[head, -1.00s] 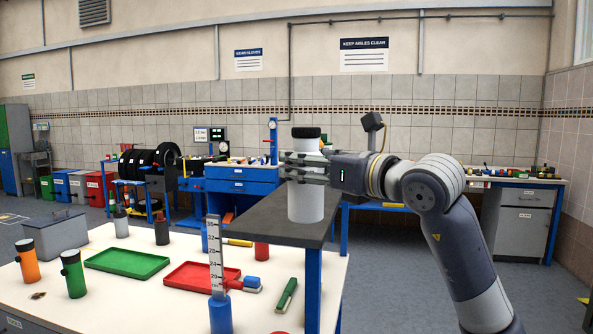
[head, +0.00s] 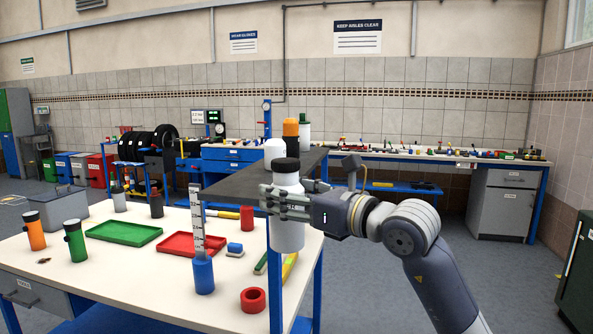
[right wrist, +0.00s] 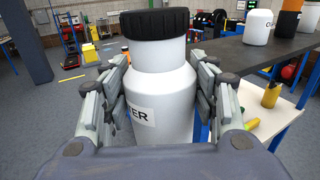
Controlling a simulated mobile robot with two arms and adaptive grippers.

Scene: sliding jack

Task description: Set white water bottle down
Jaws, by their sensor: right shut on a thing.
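The white water bottle (head: 288,232) has a black cap and stands upright in my right gripper (head: 272,200). The gripper is shut around its middle. In the right wrist view the bottle (right wrist: 163,80) sits between both fingers, with part of a dark-lettered label showing. In the head view it overlaps the near end of the raised dark shelf (head: 228,184), and its base appears lower than the shelf top. The right wrist view shows the shelf (right wrist: 230,56) off to the right, apart from the bottle. My left gripper is not in view.
On the shelf stand another white bottle (head: 274,150), an orange bottle with black (head: 290,130) and a further white one (head: 304,134). The white worktable (head: 130,270) below holds a green tray (head: 124,232), a red tray (head: 190,245) and a red ring (head: 253,300).

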